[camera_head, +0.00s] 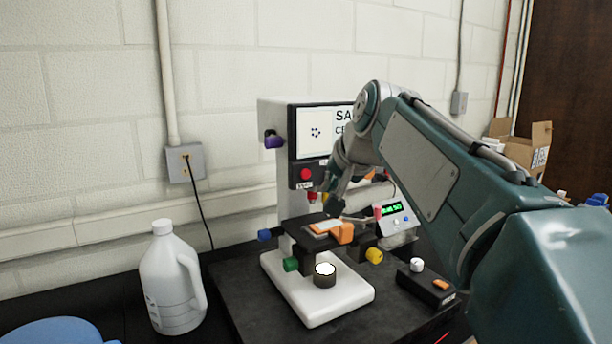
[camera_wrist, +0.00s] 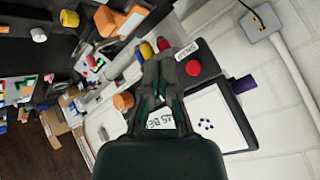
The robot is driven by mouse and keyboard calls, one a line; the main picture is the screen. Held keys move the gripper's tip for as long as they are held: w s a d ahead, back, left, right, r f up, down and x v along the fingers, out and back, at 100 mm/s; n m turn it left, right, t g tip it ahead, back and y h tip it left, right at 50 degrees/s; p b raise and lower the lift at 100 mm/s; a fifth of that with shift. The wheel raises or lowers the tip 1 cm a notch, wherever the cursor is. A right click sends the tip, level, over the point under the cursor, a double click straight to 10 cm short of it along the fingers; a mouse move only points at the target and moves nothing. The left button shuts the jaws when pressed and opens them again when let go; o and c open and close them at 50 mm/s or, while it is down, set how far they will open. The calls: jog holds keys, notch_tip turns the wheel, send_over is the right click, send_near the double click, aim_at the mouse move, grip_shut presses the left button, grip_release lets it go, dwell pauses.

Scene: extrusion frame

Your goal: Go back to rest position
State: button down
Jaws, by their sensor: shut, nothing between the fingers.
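My gripper (camera_head: 335,205) is in front of the white and black machine (camera_head: 280,160), just above its stage (camera_head: 300,232). An orange clip (camera_head: 345,233) and a pale slide-like piece (camera_head: 325,226) are on the stage, close below the fingertips. The gripper also shows in the wrist view (camera_wrist: 160,60), where its dark fingers are together with nothing held. The machine's red button (camera_head: 306,174) is left of the gripper, and it shows near the fingers in the wrist view (camera_wrist: 193,67). My arm hides the machine's right part.
A white jug (camera_head: 172,280) stands at left, with a blue rounded object (camera_head: 55,332) in front. A small green-display device (camera_head: 395,215) and a black control box (camera_head: 428,285) are right of the stage. Cardboard boxes (camera_head: 525,150) are behind my arm.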

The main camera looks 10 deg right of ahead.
jog(key=s+f+n+g+h, duration=0.1)
jog(key=s+f+n+g, duration=0.2)
jog(key=s+f, duration=2.1)
jog(key=shift+s+a+f+n+h, duration=0.25)
jog(key=shift+s+a+n+h, duration=0.2)
jog(key=shift+s+n, duration=0.45)
jog(key=shift+w, duration=0.15)
